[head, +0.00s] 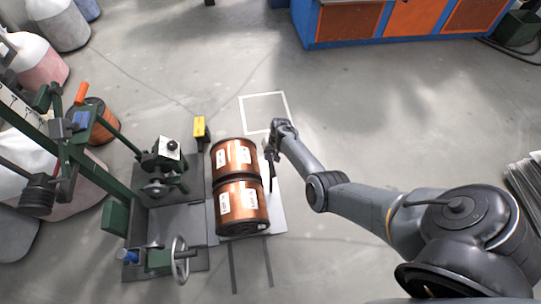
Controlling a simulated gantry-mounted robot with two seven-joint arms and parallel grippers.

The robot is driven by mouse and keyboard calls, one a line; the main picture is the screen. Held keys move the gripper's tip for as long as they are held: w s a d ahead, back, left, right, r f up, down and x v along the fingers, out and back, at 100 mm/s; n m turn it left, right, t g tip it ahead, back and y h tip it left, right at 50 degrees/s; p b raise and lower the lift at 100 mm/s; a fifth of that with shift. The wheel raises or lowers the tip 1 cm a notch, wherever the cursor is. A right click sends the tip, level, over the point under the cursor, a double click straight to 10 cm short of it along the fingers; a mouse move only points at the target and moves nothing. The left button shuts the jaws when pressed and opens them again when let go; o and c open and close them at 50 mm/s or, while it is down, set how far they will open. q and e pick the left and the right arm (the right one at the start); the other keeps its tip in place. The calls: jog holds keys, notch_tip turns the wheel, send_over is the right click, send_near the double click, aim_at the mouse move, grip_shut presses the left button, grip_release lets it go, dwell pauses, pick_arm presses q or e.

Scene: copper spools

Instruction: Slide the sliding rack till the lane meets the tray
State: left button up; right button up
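Two copper-wound spools (240,204) with white labels lie on their sides, end to end, on a light grey flat base (277,207), which I take for the sliding rack. My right gripper (270,165) points down at the right side of the far spool, close to the rack's right edge. I cannot tell whether it touches, or whether its fingers are open or shut. My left gripper is not in view. I cannot make out for certain which parts are the lane and the tray. A dark grey plate (168,222) lies just left of the rack.
A green machine (116,216) with a handwheel (180,260) stands at left. A yellow-topped post (201,129) stands behind the rack. Two dark strips (268,262) run on the floor in front. A white outlined square (264,112) marks clear floor behind. A blue-orange cabinet (390,22) stands at the back.

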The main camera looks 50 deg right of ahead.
jog(key=o, duration=0.5)
jog(key=shift+s+a+f, duration=0.1)
jog(key=shift+a+f, duration=0.1)
jog(key=shift+f, duration=0.05)
jog(key=shift+c, duration=0.2)
jog(key=shift+d+r, duration=0.1)
jog(key=shift+r, duration=0.1)
jog(key=shift+r+p, duration=0.3)
jog(key=shift+p, duration=0.05)
notch_tip(320, 180, up, 10)
jog(key=s+d+p, duration=0.1)
jog(key=p, duration=0.6)
jog(key=shift+s+d+f, duration=0.2)
jog(key=shift+s, duration=0.1)
